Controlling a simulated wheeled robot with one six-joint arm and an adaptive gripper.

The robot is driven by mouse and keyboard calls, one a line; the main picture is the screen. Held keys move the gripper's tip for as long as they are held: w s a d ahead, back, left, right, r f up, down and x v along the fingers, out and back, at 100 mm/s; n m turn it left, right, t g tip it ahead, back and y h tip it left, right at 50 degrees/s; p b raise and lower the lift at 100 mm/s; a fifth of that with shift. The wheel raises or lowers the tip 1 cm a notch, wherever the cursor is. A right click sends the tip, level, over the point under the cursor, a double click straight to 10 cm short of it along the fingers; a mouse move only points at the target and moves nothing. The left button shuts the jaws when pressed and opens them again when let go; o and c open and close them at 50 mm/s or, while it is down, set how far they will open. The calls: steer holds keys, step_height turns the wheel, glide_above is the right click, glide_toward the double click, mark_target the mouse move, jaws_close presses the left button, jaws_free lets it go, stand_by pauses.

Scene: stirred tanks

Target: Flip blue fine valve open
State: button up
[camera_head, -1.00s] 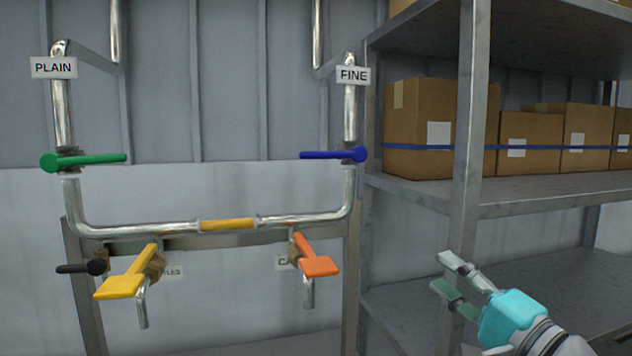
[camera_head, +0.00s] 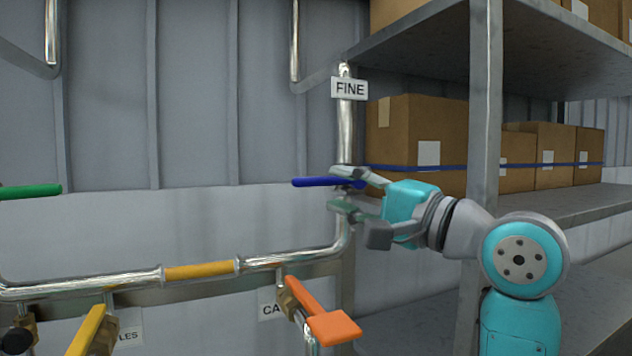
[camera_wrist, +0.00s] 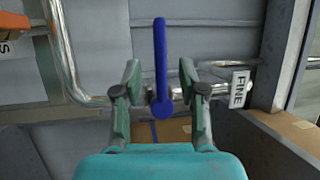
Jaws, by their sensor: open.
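The blue fine valve handle (camera_head: 315,182) lies level, pointing left across its upright silver pipe (camera_head: 345,125), below the FINE label (camera_head: 349,89). My gripper (camera_head: 338,188) is at the handle's hub end, with one finger above and one below in the head view. In the wrist view the blue handle (camera_wrist: 161,55) runs between the two open fingers of my gripper (camera_wrist: 160,78), its round hub (camera_wrist: 162,108) also between them. The fingers stand apart from the handle there. The head view partly hides the hub behind my gripper.
A grey shelf post (camera_head: 486,130) and shelves with cardboard boxes (camera_head: 415,135) stand close on the right. An orange valve handle (camera_head: 320,312) juts out below. A green handle (camera_head: 30,191) and a yellow handle (camera_head: 86,330) are at the left.

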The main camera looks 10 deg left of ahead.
mark_target(323, 182)
steer(key=shift+x, duration=2.75)
jaws_close()
